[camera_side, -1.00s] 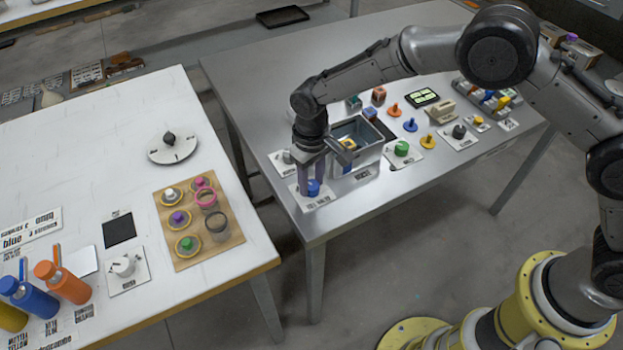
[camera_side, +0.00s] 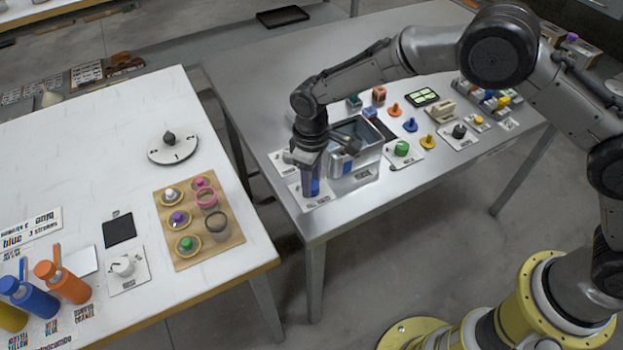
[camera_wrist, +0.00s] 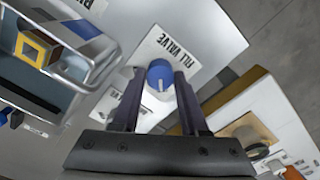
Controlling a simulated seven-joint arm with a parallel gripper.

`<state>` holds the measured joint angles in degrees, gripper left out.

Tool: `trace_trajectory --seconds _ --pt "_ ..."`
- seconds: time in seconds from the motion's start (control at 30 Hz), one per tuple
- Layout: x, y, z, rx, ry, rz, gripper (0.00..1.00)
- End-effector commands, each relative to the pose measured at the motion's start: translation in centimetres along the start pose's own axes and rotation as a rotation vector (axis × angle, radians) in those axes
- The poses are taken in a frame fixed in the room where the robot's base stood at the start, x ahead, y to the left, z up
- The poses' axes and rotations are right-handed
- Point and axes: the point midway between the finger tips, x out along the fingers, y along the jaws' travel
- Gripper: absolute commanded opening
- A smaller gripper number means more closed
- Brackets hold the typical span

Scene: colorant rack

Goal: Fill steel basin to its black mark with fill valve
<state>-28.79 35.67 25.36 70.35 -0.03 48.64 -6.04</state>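The fill valve is a blue knob (camera_wrist: 160,75) with a white pointer line, on a white plate labelled FILL VALVE (camera_wrist: 178,48); it also shows in the side view (camera_side: 314,187). The pointer line runs down the wrist picture, between the fingers. The steel basin (camera_side: 372,156) stands just behind the valve. I cannot make out the water level or the black mark.
A green knob (camera_side: 402,148) stands right of the basin on the metal table (camera_side: 262,75). Several coloured pegs and blocks stand behind it.

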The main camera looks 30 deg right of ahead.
Motion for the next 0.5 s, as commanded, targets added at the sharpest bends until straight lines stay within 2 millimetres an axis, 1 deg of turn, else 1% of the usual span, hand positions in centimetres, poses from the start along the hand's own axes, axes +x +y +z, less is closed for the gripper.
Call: trace_trajectory --seconds 0.03,0.13,0.4,0.5 --pt "-0.08 -0.01 -0.05 0.0 0.002 0.0 0.54" --pt "-0.05 -0.01 -0.04 0.001 0.001 0.0 0.72" --pt "-0.03 -0.01 -0.02 0.002 0.001 0.0 0.72" --pt "-0.44 -0.01 -0.05 0.003 0.002 0.0 0.72"
